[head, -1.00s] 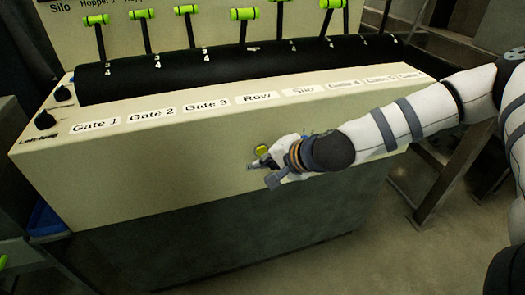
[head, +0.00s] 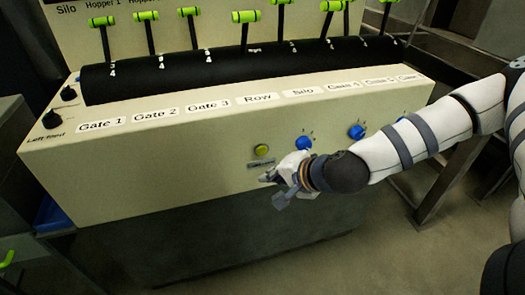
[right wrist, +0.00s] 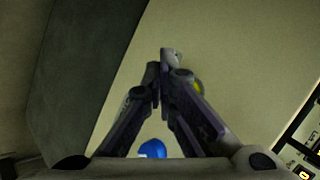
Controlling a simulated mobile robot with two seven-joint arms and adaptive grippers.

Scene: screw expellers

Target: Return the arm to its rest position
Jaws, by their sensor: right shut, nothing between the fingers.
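My right gripper (head: 272,187) is shut and empty in front of the cream control console (head: 150,178). In the right wrist view its fingers (right wrist: 165,62) meet with nothing between them. In the head view it hangs just below and in front of a yellow-green button (head: 262,150) on the console's front face. The button shows partly behind a finger in the right wrist view (right wrist: 199,86). My right arm (head: 425,135) reaches in from the right, bent across the console front. My left gripper is out of view.
Blue knobs (head: 304,142) and (head: 357,131) sit on the console front near my right forearm. Levers with green handles (head: 246,16) stand along the black curved top (head: 200,70). A metal frame (head: 455,185) stands at the right. Open floor (head: 400,250) lies in front.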

